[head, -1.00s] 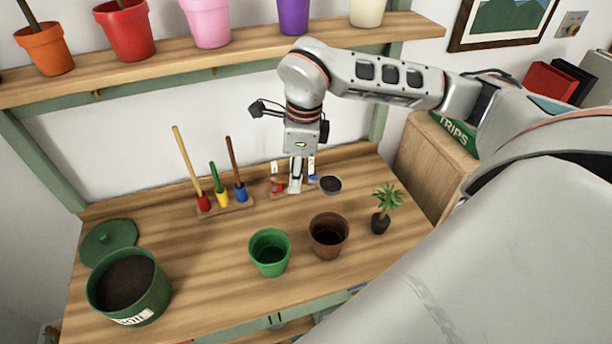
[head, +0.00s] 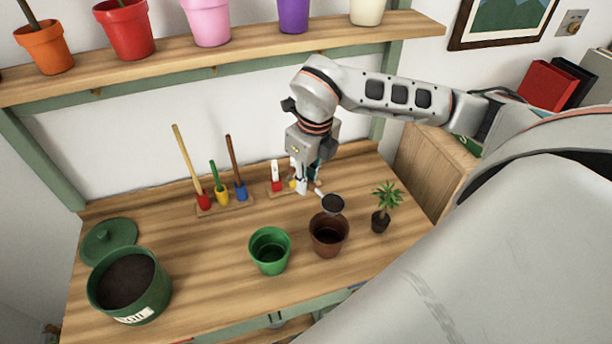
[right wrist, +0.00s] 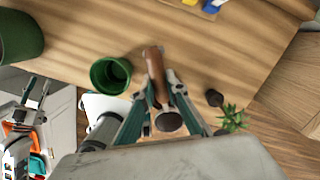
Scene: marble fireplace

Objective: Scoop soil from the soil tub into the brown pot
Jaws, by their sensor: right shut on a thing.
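The soil tub (head: 132,315) is a large green tub of dark soil at the front left of the bench. The brown pot (head: 329,243) stands upright right of the green pot (head: 268,262), dark inside. My right gripper (head: 302,188) is shut on the scoop (head: 333,204), behind the pots. The scoop's round, dark bowl is above the brown pot's back rim; whether it holds soil is unclear. In the right wrist view the brown handle (right wrist: 156,75) shows between the fingers. What appears to be my left gripper (right wrist: 35,90) shows at that view's left edge.
A small potted plant (head: 382,215) stands right of the brown pot. Behind are a rack of upright tools (head: 225,207) and a smaller holder (head: 276,185). A green lid (head: 108,243) lies behind the tub. A shelf of pots (head: 230,55) spans above. The bench between tub and green pot is clear.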

